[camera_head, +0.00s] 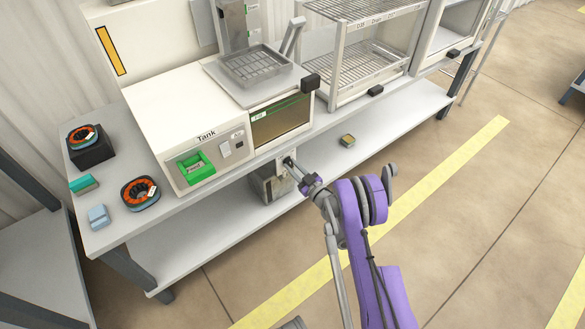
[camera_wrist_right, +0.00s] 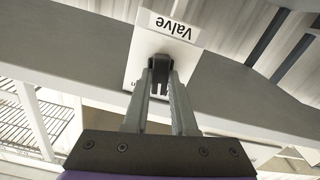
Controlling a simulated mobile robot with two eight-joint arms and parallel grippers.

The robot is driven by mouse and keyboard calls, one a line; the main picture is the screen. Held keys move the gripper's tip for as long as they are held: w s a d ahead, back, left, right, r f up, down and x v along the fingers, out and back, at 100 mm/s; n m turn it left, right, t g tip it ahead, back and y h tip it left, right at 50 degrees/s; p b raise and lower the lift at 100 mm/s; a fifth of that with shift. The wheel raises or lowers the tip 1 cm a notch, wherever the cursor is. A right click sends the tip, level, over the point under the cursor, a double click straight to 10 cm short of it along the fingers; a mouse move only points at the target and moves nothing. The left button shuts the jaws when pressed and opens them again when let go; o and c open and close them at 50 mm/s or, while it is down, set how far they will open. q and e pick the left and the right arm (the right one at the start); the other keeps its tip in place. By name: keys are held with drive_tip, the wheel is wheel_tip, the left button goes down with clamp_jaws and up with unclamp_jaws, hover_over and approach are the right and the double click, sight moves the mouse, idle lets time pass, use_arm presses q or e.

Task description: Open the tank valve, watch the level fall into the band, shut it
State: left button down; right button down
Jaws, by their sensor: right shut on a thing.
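The white tank unit (camera_head: 150,115) stands on the bench, labelled "Tank". Its front window (camera_head: 281,121) shows a brownish fill with a green line across the upper part; the exact level is too small to read. The valve plate (camera_wrist_right: 150,50) hangs at the bench's front edge, its "Valve" label upside down in the right wrist view. My right gripper (camera_wrist_right: 160,88) is shut on the black valve handle (camera_wrist_right: 160,66). In the head view the right gripper (camera_head: 293,165) reaches the valve below the window and hides much of it. My left gripper is not in view.
A metal container (camera_head: 268,186) sits on the lower shelf below the valve. A green switch panel (camera_head: 196,167) is on the unit's front. Orange-black spools (camera_head: 139,193) and small blocks lie at the left. A wire rack (camera_head: 365,65) stands right. The floor in front is open.

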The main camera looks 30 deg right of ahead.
idle(0.3)
drive_tip(key=c, duration=0.7)
unclamp_jaws()
drive_tip(key=shift+w, duration=0.1)
